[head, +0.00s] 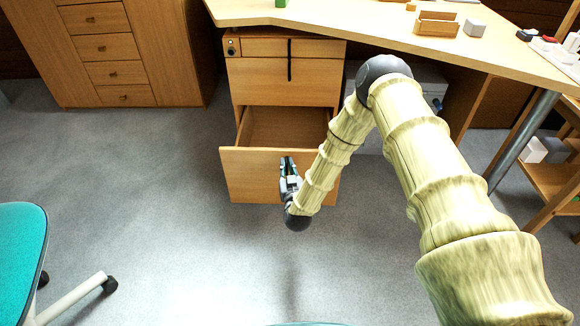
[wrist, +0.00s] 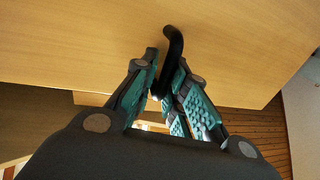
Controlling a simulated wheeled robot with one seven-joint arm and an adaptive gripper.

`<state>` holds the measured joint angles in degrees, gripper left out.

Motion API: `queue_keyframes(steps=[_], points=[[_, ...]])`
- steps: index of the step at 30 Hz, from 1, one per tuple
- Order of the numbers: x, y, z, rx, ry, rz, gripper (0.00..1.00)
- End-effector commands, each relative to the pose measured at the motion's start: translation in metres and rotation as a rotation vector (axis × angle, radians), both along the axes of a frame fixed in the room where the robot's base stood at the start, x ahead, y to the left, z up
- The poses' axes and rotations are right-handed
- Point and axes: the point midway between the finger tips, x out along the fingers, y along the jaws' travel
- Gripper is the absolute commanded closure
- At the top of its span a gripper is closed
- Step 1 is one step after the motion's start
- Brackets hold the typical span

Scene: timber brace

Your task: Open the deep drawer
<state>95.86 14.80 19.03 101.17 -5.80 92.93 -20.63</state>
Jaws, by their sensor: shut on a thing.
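The deep drawer (head: 240,172) is the lowest drawer of the wooden pedestal under the desk. It is pulled well out, and its empty-looking inside shows in the head view. My gripper (head: 287,163) is at its front panel. In the wrist view, my gripper (wrist: 168,92) is shut on a black bar handle (wrist: 173,45) on the drawer front (wrist: 90,40). Part of the handle is hidden between the fingers. My arm covers the right end of the drawer in the head view.
Above the deep drawer are a closed middle drawer (head: 265,80) and a shallow top drawer (head: 262,47). The desk top (head: 350,20) holds a small wooden box (head: 437,24) and blocks. A teal chair (head: 20,250) stands at left. Open grey floor (head: 150,200) lies in front.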

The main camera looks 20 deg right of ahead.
Motion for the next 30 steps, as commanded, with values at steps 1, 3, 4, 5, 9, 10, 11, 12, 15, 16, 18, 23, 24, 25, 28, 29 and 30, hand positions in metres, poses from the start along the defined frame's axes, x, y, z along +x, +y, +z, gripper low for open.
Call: queue_keyframes(steps=[1, 3, 4, 5, 9, 10, 11, 12, 15, 16, 18, 23, 24, 25, 28, 29, 30], points=[[0.001, 0.011, 0.002, 0.006, -0.002, 0.018, 1.00], [0.001, 0.011, 0.002, 0.006, -0.002, 0.018, 1.00], [0.001, 0.011, 0.002, 0.006, -0.002, 0.018, 0.82], [0.001, 0.011, 0.002, 0.006, -0.002, 0.017, 0.77], [0.000, 0.006, 0.002, 0.005, -0.003, 0.011, 0.69], [0.000, 0.005, 0.002, 0.005, -0.002, 0.009, 0.69], [0.000, 0.004, 0.002, 0.004, -0.001, 0.008, 0.69], [0.000, 0.002, 0.002, 0.004, -0.001, 0.006, 0.69], [-0.001, 0.000, 0.001, 0.003, -0.001, 0.003, 0.69], [-0.001, 0.000, 0.001, 0.003, -0.001, 0.002, 0.69], [-0.001, -0.001, 0.001, 0.002, -0.001, 0.001, 0.69], [-0.005, 0.000, 0.000, 0.002, 0.001, 0.001, 0.69], [-0.008, 0.000, 0.000, 0.002, 0.001, 0.002, 0.69], [-0.011, 0.001, 0.000, 0.002, 0.001, 0.002, 0.69], [-0.025, 0.003, 0.000, 0.002, 0.002, 0.003, 0.69], [-0.030, 0.003, 0.000, 0.002, 0.001, 0.003, 0.69], [-0.037, 0.005, 0.000, 0.002, 0.002, 0.004, 0.69]])
